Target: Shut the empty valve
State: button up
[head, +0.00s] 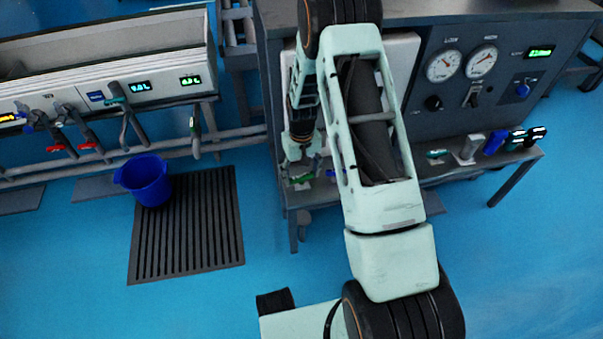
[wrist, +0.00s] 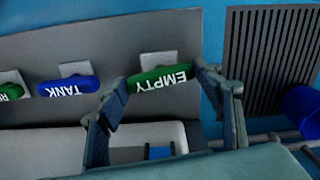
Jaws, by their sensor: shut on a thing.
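The empty valve has a green handle (wrist: 160,79) with white EMPTY lettering, in the middle of the wrist view. My gripper (wrist: 166,92) has one finger at each end of this handle and is shut on it. In the head view my gripper (head: 300,164) is low at the front of the dark test bench, left of my larger arm link. A green handle (head: 302,179) shows just under it. Much of the bench behind is hidden by my arm.
A blue TANK handle (wrist: 68,87) and another green handle (wrist: 10,92) sit left of the empty valve. The bench panel has gauges (head: 445,65). Blue floor is open at right.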

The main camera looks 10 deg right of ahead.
aim_at(301, 176)
jog(key=shift+m, duration=1)
jog(key=o, duration=1.2)
jog(key=shift+c, duration=0.2)
notch_tip(301, 176, up, 12)
